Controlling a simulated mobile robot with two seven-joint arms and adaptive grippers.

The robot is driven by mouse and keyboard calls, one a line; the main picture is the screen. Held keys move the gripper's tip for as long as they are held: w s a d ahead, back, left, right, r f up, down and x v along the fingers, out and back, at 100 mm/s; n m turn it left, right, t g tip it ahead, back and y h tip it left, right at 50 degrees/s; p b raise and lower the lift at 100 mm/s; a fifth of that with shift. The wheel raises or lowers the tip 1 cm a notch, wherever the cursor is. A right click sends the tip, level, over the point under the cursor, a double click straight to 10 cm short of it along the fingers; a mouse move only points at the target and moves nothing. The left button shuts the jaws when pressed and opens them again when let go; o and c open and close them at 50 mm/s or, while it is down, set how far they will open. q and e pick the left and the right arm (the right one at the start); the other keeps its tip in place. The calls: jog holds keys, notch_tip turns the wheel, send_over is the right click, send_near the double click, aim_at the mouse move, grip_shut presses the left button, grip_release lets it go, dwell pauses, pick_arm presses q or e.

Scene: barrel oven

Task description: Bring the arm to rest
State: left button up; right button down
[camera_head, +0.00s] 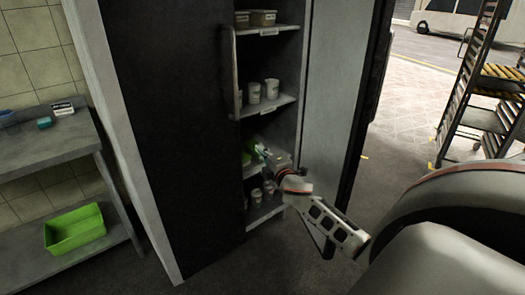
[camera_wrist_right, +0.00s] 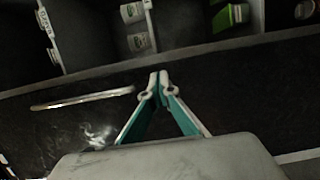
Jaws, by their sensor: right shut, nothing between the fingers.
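My right arm reaches in from the lower right of the head view toward the open, dark cabinet (camera_head: 165,120). My right gripper (camera_head: 262,150) is in front of the cabinet's shelves, small in this view, at about the level of a middle shelf. In the right wrist view the gripper's teal-lined fingers (camera_wrist_right: 159,80) meet at their tips, with nothing between them. My left gripper is not in view.
White cups (camera_head: 271,89) and a box (camera_head: 262,18) stand on shelves. A green bin (camera_head: 75,228) sits on the left table's lower shelf. A rack (camera_head: 480,90) stands at right.

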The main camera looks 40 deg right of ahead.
jog(key=shift+s, duration=0.3)
jog(key=s+a+f+m+g+y, duration=0.2)
jog(key=s+a+f, duration=0.5)
jog(key=a+f, duration=0.3)
jog(key=s+a+f+m+g+y, duration=0.1)
jog(key=s+a+f+m+y, duration=0.1)
jog(key=s+a+f, duration=0.7)
jog(key=s+a+f+m+g+y, duration=0.1)
jog(key=s+a+f+m+y, duration=0.1)
jog(key=s+a, duration=0.6)
jog(key=s+a+f+m+g+y, duration=0.1)
jog(key=s+a+f+m, duration=0.3)
jog(key=s+a, duration=0.5)
notch_tip(320, 180, down, 2)
jog(key=shift+f+g+y, duration=0.15)
jog(key=shift+g+y, duration=0.25)
jog(key=shift+g, duration=0.4)
